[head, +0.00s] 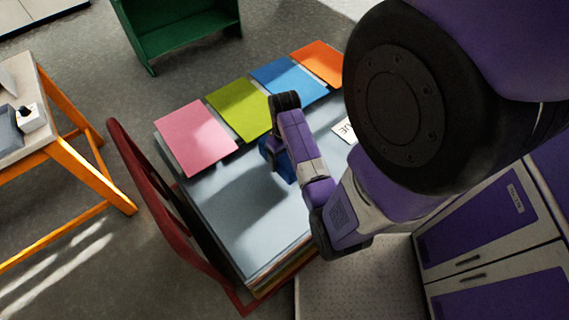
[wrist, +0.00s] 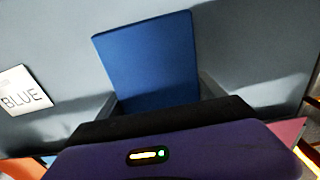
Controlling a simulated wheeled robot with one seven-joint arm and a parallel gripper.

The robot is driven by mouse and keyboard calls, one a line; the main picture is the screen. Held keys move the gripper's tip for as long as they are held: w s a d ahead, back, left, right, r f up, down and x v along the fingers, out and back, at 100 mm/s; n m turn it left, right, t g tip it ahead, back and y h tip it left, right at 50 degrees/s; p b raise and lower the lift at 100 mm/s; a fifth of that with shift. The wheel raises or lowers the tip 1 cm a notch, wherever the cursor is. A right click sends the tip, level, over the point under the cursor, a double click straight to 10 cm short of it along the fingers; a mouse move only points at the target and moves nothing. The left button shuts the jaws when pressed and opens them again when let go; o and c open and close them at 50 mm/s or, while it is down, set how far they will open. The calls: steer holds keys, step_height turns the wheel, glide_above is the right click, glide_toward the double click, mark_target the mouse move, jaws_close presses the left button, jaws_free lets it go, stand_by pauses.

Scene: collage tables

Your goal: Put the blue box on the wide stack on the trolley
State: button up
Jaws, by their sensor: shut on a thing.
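The blue box (head: 277,160) is in my gripper (head: 280,150), over the pale blue top sheet of the wide stack (head: 255,235) on the red-framed trolley (head: 160,189). My arm hides much of the box in the head view. In the wrist view the blue box (wrist: 148,62) sits between the two grey fingers of my gripper (wrist: 158,95), which is shut on it. Its lower end is hidden behind the gripper body. I cannot tell whether the box touches the stack.
Pink (head: 196,137), green (head: 239,107), blue (head: 288,81) and orange (head: 318,62) sheets line the stack's far edge. A card reading BLUE (wrist: 23,91) lies on the stack. An orange-legged table (head: 85,160) stands left, a green shelf (head: 185,28) behind.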

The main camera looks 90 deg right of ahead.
steer(key=shift+f, duration=1.8)
steer(key=shift+f, duration=0.15)
steer(key=o, duration=1.5)
steer(key=shift+c, duration=0.2)
